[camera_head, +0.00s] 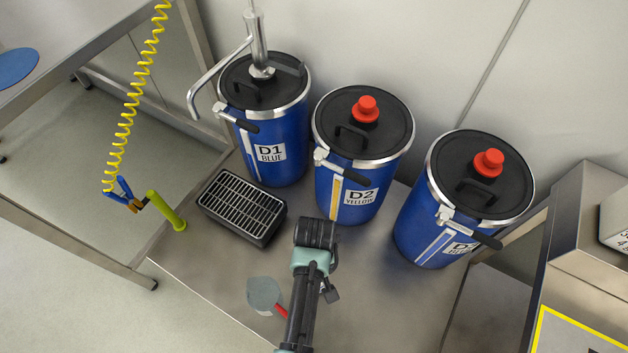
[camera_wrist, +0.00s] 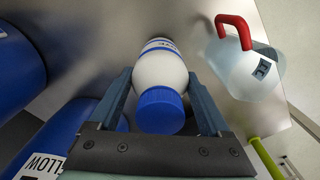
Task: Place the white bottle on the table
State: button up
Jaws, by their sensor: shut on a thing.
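The white bottle (camera_wrist: 160,72) with a blue cap is in the wrist view, between the two fingers of my gripper (camera_wrist: 161,85). The fingers are shut on its sides, with the cap toward the camera. In the head view my gripper (camera_head: 317,234) is over the steel surface (camera_head: 190,275), in front of the D2 drum; the bottle is hidden there. I cannot tell whether the bottle's base touches the surface. A steel table (camera_head: 75,38) stands at the upper left, with a blue disc on it.
Blue drums D1 (camera_head: 285,150), D2 (camera_head: 345,195) and a third (camera_head: 425,230) line the back. A black grated tray (camera_head: 242,206) sits in front of D1. A translucent jug with a red handle (camera_head: 263,293) is left of my arm. A steel bench (camera_head: 575,262) is at right.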

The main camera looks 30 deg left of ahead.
jog(key=shift+f, duration=1.15)
jog(key=shift+f+b, duration=0.2)
jog(key=shift+b, duration=0.15)
jog(key=o, duration=1.5)
jog(key=shift+o, duration=0.2)
notch_tip(320, 180, up, 12)
jog(key=p, duration=0.4)
jog(key=shift+r, duration=0.2)
